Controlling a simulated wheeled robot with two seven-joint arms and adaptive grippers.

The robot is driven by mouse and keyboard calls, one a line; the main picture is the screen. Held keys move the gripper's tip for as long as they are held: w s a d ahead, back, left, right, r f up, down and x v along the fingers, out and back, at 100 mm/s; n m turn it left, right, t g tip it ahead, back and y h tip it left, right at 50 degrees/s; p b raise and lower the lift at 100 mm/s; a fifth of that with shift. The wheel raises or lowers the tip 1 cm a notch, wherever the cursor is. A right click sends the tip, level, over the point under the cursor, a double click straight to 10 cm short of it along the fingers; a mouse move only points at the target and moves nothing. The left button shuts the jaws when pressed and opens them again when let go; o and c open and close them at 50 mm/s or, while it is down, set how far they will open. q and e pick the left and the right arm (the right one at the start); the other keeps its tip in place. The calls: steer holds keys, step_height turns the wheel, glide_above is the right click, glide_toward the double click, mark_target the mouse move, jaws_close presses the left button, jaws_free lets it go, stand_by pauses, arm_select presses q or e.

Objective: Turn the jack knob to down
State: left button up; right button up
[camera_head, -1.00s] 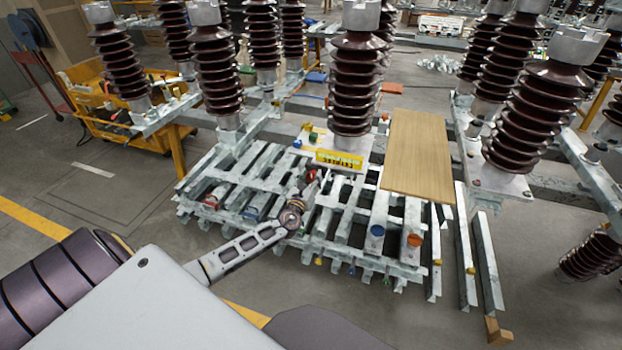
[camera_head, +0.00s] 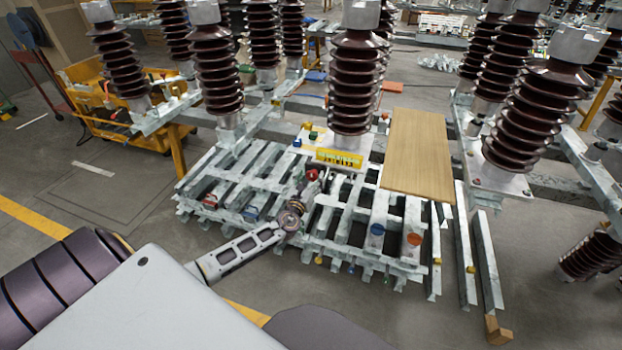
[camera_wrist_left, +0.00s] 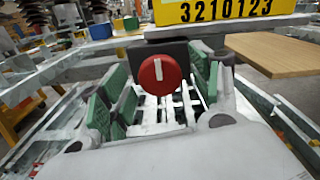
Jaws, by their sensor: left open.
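A round red knob (camera_wrist_left: 160,75) with a white bar mark faces me in the left wrist view, on a dark block under a yellow number plate (camera_wrist_left: 225,10). The white mark points nearly straight up. In the head view the red knob (camera_head: 312,174) is small, just beyond my left gripper (camera_head: 303,189). My left gripper is open in the wrist view, its green-padded fingers (camera_wrist_left: 166,88) on either side of the knob. I cannot tell whether a pad touches it. No right gripper shows.
A slatted metal frame (camera_head: 255,168) lies around the knob. A blue knob (camera_head: 377,229) and an orange knob (camera_head: 414,239) are on it to the right. Open floor is at left.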

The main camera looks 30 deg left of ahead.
arm_select(q)
steer(key=v, duration=1.1)
stand_by(0.4)
steer(key=shift+s+d, duration=0.1)
steer(key=shift+f, duration=0.1)
stand_by(0.4)
